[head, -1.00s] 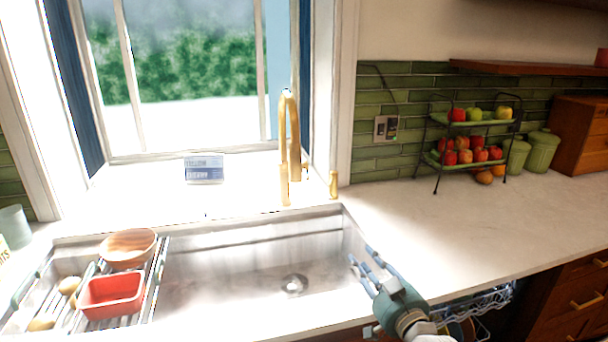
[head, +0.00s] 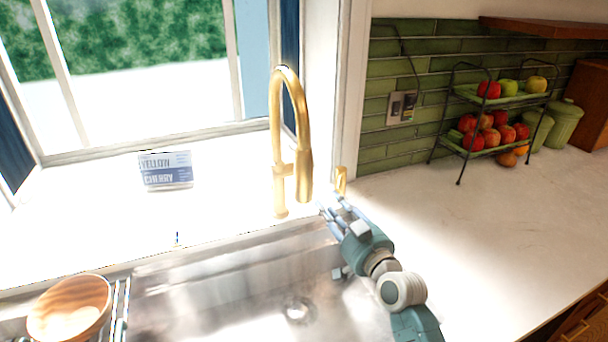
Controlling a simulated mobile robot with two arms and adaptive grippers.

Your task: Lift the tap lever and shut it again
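The gold tap (head: 278,190) stands behind the sink, upright, with a high arched neck that bends down to a spray head on the right. A short gold side piece at the tap body, possibly the lever (head: 284,170), shows partly behind the spray head; its position is hard to tell. My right gripper (head: 331,206) is over the sink's back right corner, to the right of the tap and apart from it in the picture. Its fingers are spread and nothing shows between them. My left gripper is not in view.
A small gold fitting (head: 341,181) stands just behind my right gripper. The steel sink (head: 215,290) is below. A wooden bowl (head: 70,308) sits on a rack at left. A labelled card (head: 166,171) stands on the sill. A fruit stand (head: 457,150) is at right, with clear counter before it.

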